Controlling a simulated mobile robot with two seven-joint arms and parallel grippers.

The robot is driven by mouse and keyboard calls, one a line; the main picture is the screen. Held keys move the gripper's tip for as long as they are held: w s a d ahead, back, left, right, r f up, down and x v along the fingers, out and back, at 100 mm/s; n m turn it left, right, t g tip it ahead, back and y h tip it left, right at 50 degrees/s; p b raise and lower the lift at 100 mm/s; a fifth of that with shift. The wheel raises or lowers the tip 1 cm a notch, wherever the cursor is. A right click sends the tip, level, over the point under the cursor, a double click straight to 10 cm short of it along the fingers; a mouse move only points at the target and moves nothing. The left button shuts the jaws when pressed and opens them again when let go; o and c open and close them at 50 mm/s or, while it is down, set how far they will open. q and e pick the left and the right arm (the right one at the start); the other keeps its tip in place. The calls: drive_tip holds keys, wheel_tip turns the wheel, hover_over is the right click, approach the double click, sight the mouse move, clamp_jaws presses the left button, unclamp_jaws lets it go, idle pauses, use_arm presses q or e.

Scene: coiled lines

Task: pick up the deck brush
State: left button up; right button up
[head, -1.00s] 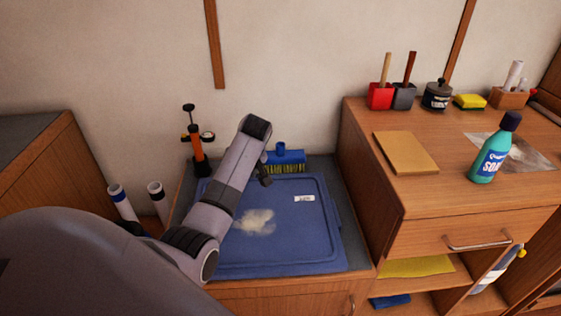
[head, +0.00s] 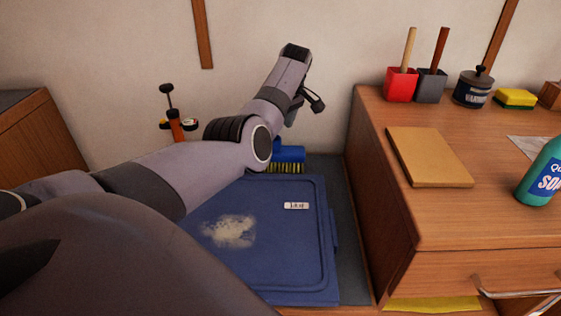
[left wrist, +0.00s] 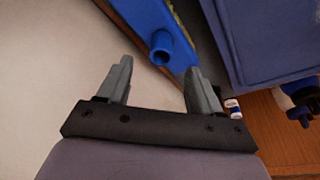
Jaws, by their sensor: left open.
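The deck brush (head: 290,154) is a blue block with yellow-green bristles. In the head view it stands at the back edge of the blue lid, against the wall, and my left arm hides its left part. In the left wrist view the brush (left wrist: 139,14) shows its blue block and round socket (left wrist: 160,46) just beyond the fingertips. My left gripper (head: 306,101) is above the brush in the head view. In the left wrist view the left gripper (left wrist: 158,68) is open and empty, with the socket lying ahead between its fingers. My right gripper is not in view.
The blue lid (head: 265,270) with a pale dusty patch lies on the low counter. An orange-and-black pump tool (head: 176,128) stands behind my arm. A higher wooden cabinet (head: 490,215) on the right carries a tan board (head: 430,156), red and grey holders, a jar and a teal bottle.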

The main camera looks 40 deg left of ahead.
use_arm(q)
drive_tip(key=shift+s+a+f, duration=0.1)
drive_tip(key=shift+a+f, duration=0.05)
drive_tip(key=shift+f, duration=0.4)
drive_tip(key=b+x, duration=0.2)
drive_tip(key=x, duration=0.2)
drive_tip(key=shift+f, duration=0.2)
drive_tip(key=shift+a+f, duration=0.1)
drive_tip(key=shift+f, duration=0.25)
drive_tip(key=shift+c, duration=0.3)
clamp_jaws()
